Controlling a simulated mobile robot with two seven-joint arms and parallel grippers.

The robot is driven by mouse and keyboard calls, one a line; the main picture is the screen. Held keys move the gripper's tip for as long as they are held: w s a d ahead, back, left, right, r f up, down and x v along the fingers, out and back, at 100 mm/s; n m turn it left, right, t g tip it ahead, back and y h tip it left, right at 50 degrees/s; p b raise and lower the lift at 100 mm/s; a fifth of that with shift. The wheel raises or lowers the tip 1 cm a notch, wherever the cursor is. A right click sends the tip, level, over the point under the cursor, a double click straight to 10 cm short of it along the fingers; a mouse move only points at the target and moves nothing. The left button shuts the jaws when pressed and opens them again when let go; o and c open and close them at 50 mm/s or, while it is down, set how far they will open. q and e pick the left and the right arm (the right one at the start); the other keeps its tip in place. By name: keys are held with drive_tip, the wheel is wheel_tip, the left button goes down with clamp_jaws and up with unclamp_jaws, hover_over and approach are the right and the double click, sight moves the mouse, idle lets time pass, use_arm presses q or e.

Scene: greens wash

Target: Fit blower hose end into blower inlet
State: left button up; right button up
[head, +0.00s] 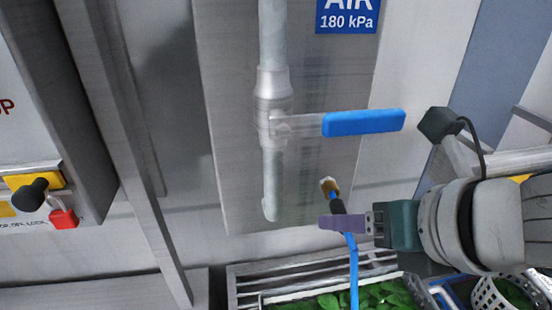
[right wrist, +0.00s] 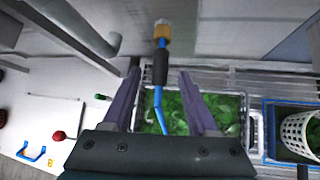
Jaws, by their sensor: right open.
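The hose end has a brass tip (head: 328,186), a black sleeve (head: 337,205) and a blue hose (head: 353,268) running down from it. In the right wrist view the hose end (right wrist: 161,62) points up, away from the palm. My right gripper (head: 328,222) comes in from the right with its purple fingers level with the hose, just below the sleeve. In the right wrist view its fingers (right wrist: 158,75) are open, one on each side of the hose, with gaps on both sides. I cannot make out a blower inlet for sure. My left gripper is not in view.
A grey pipe (head: 271,180) with a blue valve lever (head: 363,122) runs down a metal panel, its lower end left of the hose tip. A crate of greens (head: 385,296) lies below. A white basket (right wrist: 300,133) stands at right. A red lock (head: 63,218) hangs at left.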

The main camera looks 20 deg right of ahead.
clamp_jaws()
idle(0.5)
drive_tip(key=shift+s, duration=0.15)
drive_tip(key=shift+s+a+p, duration=0.3)
drive_tip(key=shift+s+p, duration=0.15)
drive_tip(key=shift+s, duration=0.6)
drive_tip(key=shift+s+a+p, duration=0.25)
drive_tip(key=shift+s+p, duration=0.15)
drive_tip(key=shift+s, duration=0.6)
drive_tip(key=shift+s, duration=0.2)
drive_tip(key=shift+s+a+p, duration=0.25)
drive_tip(key=shift+s+p, duration=0.1)
drive_tip(key=shift+s, duration=0.6)
drive_tip(key=shift+s+a+p, duration=0.2)
drive_tip(key=shift+s+p, duration=0.15)
drive_tip(key=shift+s, duration=0.55)
drive_tip(key=shift+s+a+p, duration=0.25)
drive_tip(key=shift+s+p, duration=0.1)
drive_tip(key=shift+s, duration=0.6)
